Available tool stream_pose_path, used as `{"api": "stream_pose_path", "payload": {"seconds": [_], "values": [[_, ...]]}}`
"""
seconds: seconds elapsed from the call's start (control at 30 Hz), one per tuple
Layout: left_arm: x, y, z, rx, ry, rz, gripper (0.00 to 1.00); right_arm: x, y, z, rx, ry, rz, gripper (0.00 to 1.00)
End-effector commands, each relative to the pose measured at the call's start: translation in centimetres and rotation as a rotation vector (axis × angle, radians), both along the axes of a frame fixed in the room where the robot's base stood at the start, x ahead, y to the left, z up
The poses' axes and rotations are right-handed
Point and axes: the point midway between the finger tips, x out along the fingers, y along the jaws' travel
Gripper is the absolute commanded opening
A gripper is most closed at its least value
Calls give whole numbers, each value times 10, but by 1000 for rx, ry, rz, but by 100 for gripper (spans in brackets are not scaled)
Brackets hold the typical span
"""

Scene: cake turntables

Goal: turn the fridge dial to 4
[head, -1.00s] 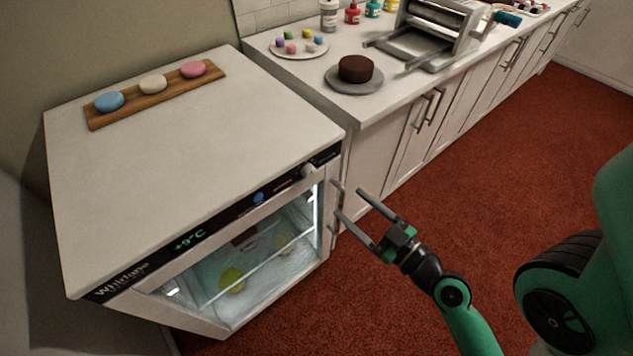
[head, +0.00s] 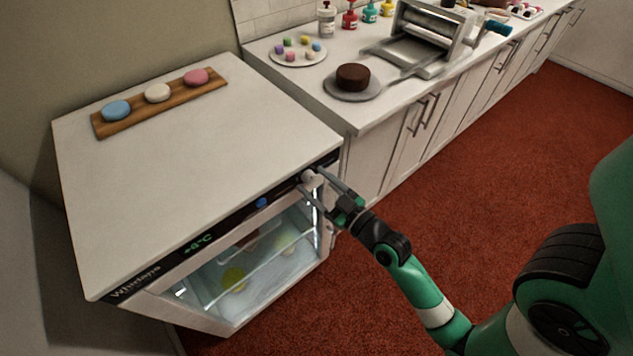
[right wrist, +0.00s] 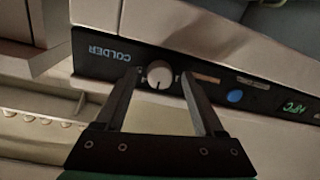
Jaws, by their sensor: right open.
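The white fridge (head: 190,160) has a black control strip along its front top edge. Its small round white dial (head: 308,176) sits near the strip's right end and also shows in the right wrist view (right wrist: 159,74), beside the word COLDER. A dark mark shows on the dial's face; I cannot read any number. My right gripper (head: 311,179) is open, with one finger on each side of the dial; whether they touch it I cannot tell. The green display (head: 198,244) seems to read +8°C. My left gripper is not in view.
A blue button (head: 262,203) lies along the strip. The fridge's glass front (head: 250,265) shows lit shelves with yellow items. A wooden board (head: 160,105) with macarons lies on top. A counter at right holds a chocolate cake (head: 353,77). Red floor is open in front.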

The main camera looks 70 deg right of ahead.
Motion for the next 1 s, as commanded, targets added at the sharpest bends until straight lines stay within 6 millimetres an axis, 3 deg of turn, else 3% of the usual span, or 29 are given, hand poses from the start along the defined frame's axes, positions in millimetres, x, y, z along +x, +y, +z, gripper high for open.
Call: {"api": "stream_pose_path", "payload": {"seconds": [0.07, 0.43, 1.0], "values": [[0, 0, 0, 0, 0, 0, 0, 0, 0, 0, 0, 0, 0, 65], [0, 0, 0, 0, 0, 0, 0, 0, 0, 0, 0, 0, 0, 0], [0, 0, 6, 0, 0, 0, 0, 0, 0, 1, 113, -65, 0, 0]]}}
